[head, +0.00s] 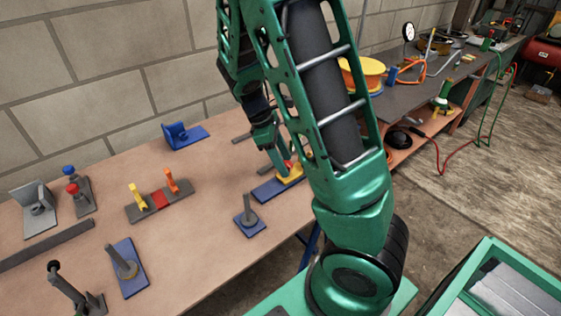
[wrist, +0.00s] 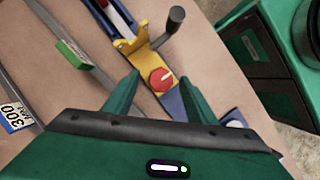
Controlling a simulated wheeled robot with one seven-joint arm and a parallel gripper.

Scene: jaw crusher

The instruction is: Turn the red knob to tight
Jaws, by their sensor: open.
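The red knob (wrist: 161,79) is round with a white mark on top. It sits on a yellow fixture (wrist: 140,56) with a grey-handled crank, on a blue base. In the wrist view my gripper (wrist: 163,82) has its two green fingers apart, with the knob between and just beyond the tips. I cannot tell whether they touch it. In the head view the gripper (head: 276,168) is down by the yellow fixture (head: 291,174) on the blue base plate (head: 268,191). The knob is mostly hidden there behind my arm.
A blue plate with a grey post (head: 249,221) stands left of the fixture. Yellow and orange levers (head: 157,200) and red and blue knobs on a stand (head: 77,190) are farther left. A green block on a rail (wrist: 73,55) lies left in the wrist view. A green cabinet (wrist: 262,60) is beyond the table edge.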

